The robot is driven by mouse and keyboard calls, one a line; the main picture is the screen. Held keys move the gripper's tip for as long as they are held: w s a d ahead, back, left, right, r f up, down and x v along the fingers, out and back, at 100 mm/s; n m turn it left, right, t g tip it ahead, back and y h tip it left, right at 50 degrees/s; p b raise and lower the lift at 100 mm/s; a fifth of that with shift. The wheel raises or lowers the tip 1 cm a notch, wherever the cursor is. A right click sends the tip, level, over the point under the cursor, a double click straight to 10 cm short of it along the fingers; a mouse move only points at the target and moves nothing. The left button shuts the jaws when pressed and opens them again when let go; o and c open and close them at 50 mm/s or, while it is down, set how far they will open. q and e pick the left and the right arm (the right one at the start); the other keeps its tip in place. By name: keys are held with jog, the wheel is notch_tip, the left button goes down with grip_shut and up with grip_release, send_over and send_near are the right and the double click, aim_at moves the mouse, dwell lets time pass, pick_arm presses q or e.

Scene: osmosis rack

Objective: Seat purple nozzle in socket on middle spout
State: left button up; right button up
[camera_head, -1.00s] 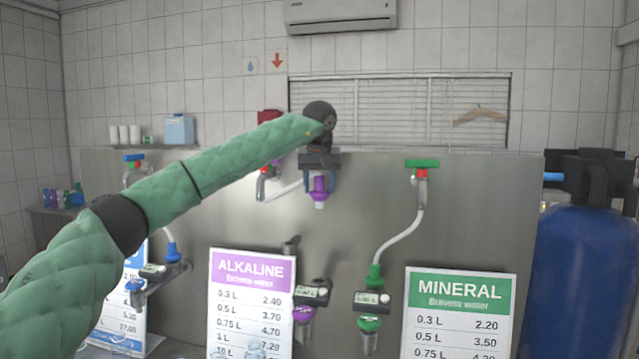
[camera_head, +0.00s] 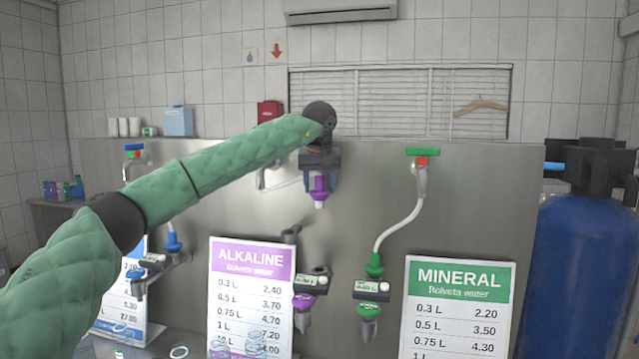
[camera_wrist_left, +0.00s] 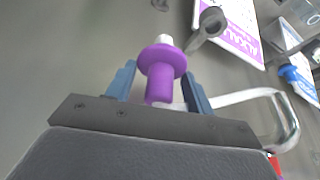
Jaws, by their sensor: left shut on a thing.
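My left gripper (camera_head: 320,186) is shut on the purple nozzle (camera_head: 318,192), which hangs with its white tip down, in front of the steel panel. In the left wrist view the nozzle (camera_wrist_left: 163,58) sits between the two blue fingers. A white hose (camera_wrist_left: 245,96) runs from near it towards a chrome tap. The middle spout (camera_head: 303,315) has a purple collar and a small display. Its grey socket (camera_head: 290,234) lies below and slightly left of the nozzle, clearly apart from it. The socket also shows in the left wrist view (camera_wrist_left: 212,18). My right gripper is not visible.
The blue-collared spout (camera_head: 137,275) is to the left and the green one (camera_head: 369,308) to the right. The alkaline sign (camera_head: 250,285) and mineral sign (camera_head: 459,295) stand in front. A large blue tank (camera_head: 585,270) stands at far right.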

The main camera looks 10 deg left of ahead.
pick_arm(q)
jog(key=shift+f+b, duration=3.05)
jog(key=shift+f, duration=5.55)
jog(key=shift+f, duration=0.45)
jog(key=shift+f+b, duration=0.5)
jog(key=shift+f, duration=0.5)
jog(key=shift+f, duration=0.15)
